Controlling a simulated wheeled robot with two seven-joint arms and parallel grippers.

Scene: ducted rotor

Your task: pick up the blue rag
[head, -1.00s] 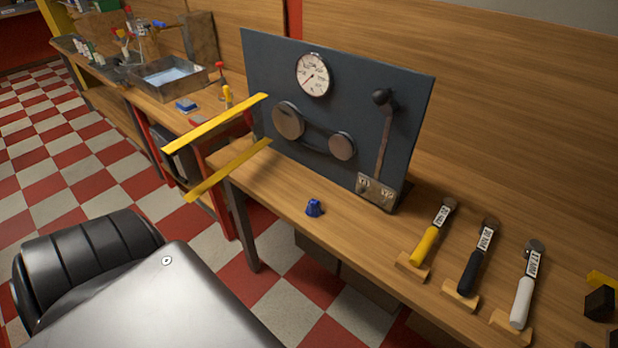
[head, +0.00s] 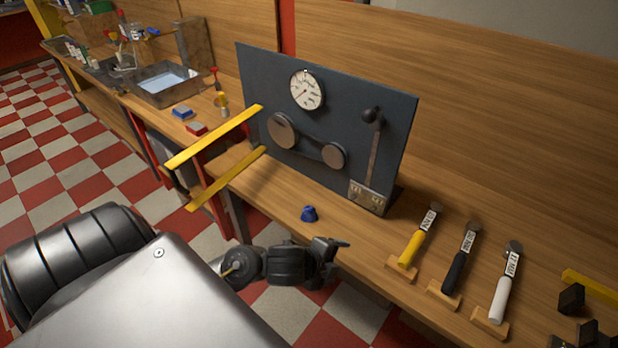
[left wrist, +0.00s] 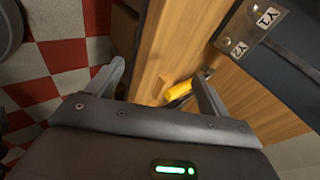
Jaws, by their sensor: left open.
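The blue rag (head: 309,213) is a small crumpled bundle on the wooden workbench (head: 265,190), in front of the dark gauge panel. My left gripper (head: 343,250) is at the bench's front edge in the head view, a little to the right of the rag and nearer to me, apart from it. In the left wrist view its two fingers (left wrist: 160,85) are spread with nothing held between them. The rag does not show in that view. My right gripper is not in view.
The upright panel (head: 345,110) with gauge, pulleys and lever stands behind the rag. Yellow bars (head: 215,137) jut out at the left.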

